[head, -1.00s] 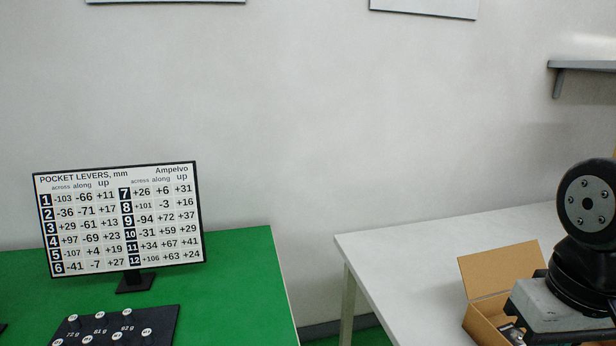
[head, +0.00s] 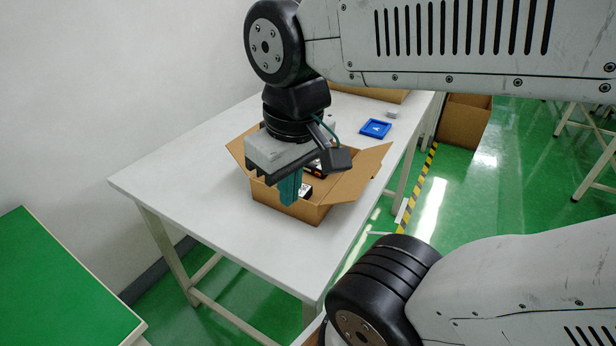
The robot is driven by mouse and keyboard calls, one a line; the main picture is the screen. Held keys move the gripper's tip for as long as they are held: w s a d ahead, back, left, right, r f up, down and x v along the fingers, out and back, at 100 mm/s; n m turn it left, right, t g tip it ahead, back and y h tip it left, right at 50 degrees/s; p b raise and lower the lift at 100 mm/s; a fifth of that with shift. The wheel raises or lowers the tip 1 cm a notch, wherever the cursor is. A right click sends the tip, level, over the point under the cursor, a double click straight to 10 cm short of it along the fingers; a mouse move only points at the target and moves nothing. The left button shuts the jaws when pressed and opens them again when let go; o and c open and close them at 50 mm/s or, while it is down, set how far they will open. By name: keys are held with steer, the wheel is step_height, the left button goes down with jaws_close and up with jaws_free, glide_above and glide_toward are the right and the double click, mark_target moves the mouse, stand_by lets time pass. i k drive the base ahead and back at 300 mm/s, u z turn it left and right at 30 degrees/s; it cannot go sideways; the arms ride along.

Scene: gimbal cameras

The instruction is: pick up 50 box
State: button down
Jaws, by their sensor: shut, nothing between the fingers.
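An open cardboard box (head: 290,207) with its flaps spread stands on the white table in the head view. Small dark and white items (head: 305,189) show inside it, partly hidden by my gripper. My gripper (head: 289,190) is shut and empty, pointing down over the near left side of the box opening. I cannot tell how deep its fingertips reach. No label reading 50 can be made out on any box.
The white table (head: 190,165) is clear to the left of the box. A blue tray (head: 375,128) and a small pale block (head: 392,113) lie behind it. Another cardboard box (head: 464,120) stands beyond the table. A green table (head: 60,290) is at lower left.

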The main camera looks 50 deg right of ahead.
mark_target(314, 168)
steer(key=k, duration=0.5)
steer(key=u, duration=1.55)
steer(key=k, duration=0.95)
steer(key=z, duration=2.05)
steer(key=i, duration=0.5)
steer(key=z, duration=0.05)
